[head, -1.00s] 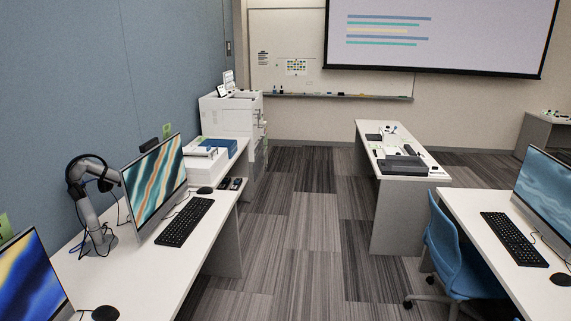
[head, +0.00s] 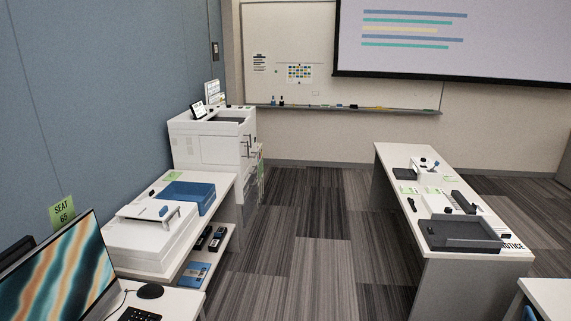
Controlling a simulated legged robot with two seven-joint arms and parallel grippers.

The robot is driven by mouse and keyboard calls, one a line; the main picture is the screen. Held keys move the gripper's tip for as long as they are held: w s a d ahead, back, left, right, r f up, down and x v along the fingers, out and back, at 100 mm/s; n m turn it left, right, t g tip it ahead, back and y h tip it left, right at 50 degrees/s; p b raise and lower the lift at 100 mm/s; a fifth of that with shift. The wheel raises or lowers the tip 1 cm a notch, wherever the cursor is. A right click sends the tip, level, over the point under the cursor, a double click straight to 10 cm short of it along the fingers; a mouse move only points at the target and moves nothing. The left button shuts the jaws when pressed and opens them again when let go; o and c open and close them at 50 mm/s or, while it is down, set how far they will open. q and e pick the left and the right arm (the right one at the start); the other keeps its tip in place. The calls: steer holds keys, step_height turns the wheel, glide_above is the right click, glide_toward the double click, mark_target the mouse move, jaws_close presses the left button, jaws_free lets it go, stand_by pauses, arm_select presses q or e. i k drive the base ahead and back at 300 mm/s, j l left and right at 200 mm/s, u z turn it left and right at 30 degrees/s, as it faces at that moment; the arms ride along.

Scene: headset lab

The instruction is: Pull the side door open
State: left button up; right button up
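A large white printer (head: 213,140) stands at the far end of the left-hand row, against the blue wall. A small tilted screen sits on its top. Dark handles (head: 247,146) show along its right side, which I see at a steep angle. I cannot tell for sure which panel is the side door, and no panel clearly stands open. Neither of my grippers is in view.
A monitor (head: 57,275) is near at lower left. A long table (head: 393,160) with trays stands right. The striped carpet aisle (head: 300,240) between is clear.

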mark_target(215, 150)
steer(key=i+l, duration=0.1)
steer(key=i, duration=2.45)
steer(key=i+u, duration=0.4)
steer(key=i+l+u, duration=0.3)
steer(key=i+u, duration=0.15)
steer(key=i+l+u, duration=1.05)
steer(key=l+u, duration=0.2)
steer(key=l, duration=0.15)
